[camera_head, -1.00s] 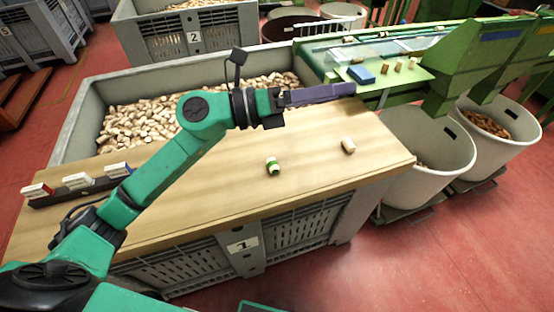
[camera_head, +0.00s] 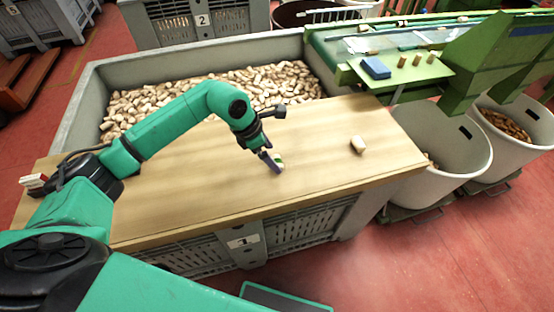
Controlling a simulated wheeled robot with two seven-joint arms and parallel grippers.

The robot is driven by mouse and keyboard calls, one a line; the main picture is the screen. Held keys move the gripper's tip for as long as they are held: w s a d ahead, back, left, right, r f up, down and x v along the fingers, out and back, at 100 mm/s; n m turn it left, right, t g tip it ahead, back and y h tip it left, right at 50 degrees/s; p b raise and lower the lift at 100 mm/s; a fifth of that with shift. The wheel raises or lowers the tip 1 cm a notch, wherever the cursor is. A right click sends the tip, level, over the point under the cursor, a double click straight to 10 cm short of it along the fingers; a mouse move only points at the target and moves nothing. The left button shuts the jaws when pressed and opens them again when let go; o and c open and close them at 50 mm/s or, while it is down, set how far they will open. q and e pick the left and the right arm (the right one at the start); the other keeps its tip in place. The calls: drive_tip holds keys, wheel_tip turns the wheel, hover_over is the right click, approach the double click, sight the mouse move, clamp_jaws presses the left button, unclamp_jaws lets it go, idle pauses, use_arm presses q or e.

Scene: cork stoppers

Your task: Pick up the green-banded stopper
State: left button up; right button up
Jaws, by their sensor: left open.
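The green-banded stopper (camera_head: 280,160) stands on the wooden board. It is small, pale, with a green band, and partly hidden by my gripper. The jaws are open; I cannot tell whether a finger touches the stopper. A plain pale stopper (camera_head: 358,145) lies on the board to the right. My right gripper is not in view.
The wooden board (camera_head: 190,190) spans a grey crate (camera_head: 90,100) full of loose corks. The board is clear around the two stoppers. A green machine (camera_head: 470,60) with a blue block (camera_head: 376,68) stands at the upper right, above white bins (camera_head: 440,140).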

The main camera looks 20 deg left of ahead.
use_arm(q)
drive_tip(key=shift+x, duration=1.3)
drive_tip(key=shift+d, duration=0.1)
drive_tip(key=c, duration=1.4)
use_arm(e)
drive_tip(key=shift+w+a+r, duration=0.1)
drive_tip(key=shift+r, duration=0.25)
use_arm(q)
drive_tip(key=shift+r, duration=0.1)
